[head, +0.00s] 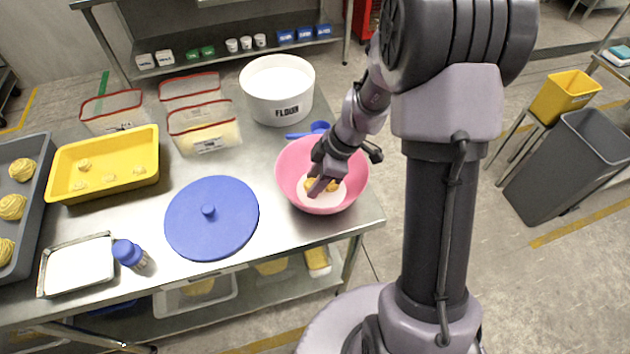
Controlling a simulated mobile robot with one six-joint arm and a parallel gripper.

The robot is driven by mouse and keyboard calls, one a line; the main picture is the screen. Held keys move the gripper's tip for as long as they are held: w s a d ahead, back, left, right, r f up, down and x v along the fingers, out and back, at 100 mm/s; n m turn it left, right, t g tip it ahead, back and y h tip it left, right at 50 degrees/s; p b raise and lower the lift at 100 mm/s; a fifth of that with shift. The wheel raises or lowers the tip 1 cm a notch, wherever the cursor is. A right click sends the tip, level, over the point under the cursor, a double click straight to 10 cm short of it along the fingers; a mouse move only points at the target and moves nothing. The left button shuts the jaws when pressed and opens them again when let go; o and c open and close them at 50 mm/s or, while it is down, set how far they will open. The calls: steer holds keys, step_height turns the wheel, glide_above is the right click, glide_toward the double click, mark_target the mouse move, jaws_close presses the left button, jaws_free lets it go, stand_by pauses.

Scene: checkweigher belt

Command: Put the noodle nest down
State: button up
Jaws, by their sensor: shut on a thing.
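My gripper (320,186) reaches down into the pink bowl (288,160) at the right end of the steel table. It is shut on a yellow noodle nest (333,185), which is partly hidden behind the fingers. The nest is inside the bowl's rim, over a white layer at the bottom. I cannot tell whether it touches that layer. Small noodle nests also lie in the yellow tray (105,187) at the left, and larger ones lie in the grey tray (38,200) at the far left.
A blue round lid (212,225) lies left of the bowl. Behind stand a white flour tub (278,92) and clear red-rimmed containers (205,125). A blue scoop (318,127) lies behind the bowl. A blue-capped shaker (130,254) and a small metal tray (77,265) stand front left.

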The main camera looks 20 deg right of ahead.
steer(key=shift+f+b, duration=0.6)
steer(key=shift+b, duration=0.4)
steer(key=o, duration=1.3)
steer(key=shift+r, duration=0.1)
steer(key=p+v, duration=0.6)
steer(key=v, duration=0.7)
steer(key=s+a+r+m+t+h, duration=0.1)
steer(key=s+a+r+m, duration=0.3)
steer(key=s+r+m, duration=0.4)
steer(key=s+a+r+m+t+h, duration=0.1)
steer(key=s+a+r+m+t, duration=0.2)
steer(key=s+a+r+m, duration=0.2)
steer(key=s+r+m, duration=0.3)
steer(key=s+m, duration=0.1)
steer(key=m, duration=0.2)
steer(key=shift+s+a+r, duration=0.2)
